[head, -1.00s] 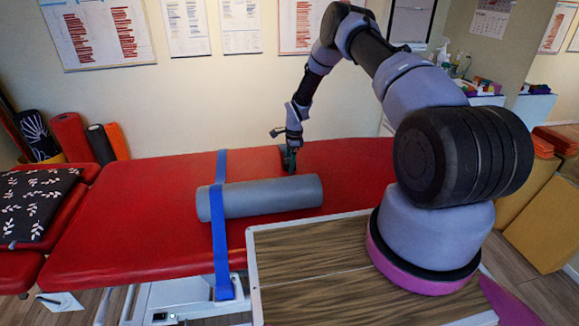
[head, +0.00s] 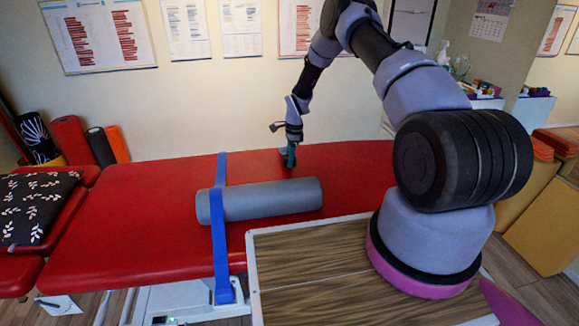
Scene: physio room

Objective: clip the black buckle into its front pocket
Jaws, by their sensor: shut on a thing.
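My gripper (head: 290,160) points down over the red padded table, just behind the grey roller. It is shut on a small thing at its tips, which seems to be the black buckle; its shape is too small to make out. A blue strap (head: 219,215) runs across the table and over the left part of the grey roller (head: 265,200), then hangs down the front edge. A blue block-like end (head: 224,291) hangs at its bottom, in front of the table frame. I cannot make out a pocket opening there.
The red table (head: 130,215) is clear left of the strap and right of the roller. A wood-topped surface (head: 305,265) lies in front, under my arm. A black leaf-patterned cushion (head: 35,200) lies far left. Rolled mats (head: 72,138) stand by the wall.

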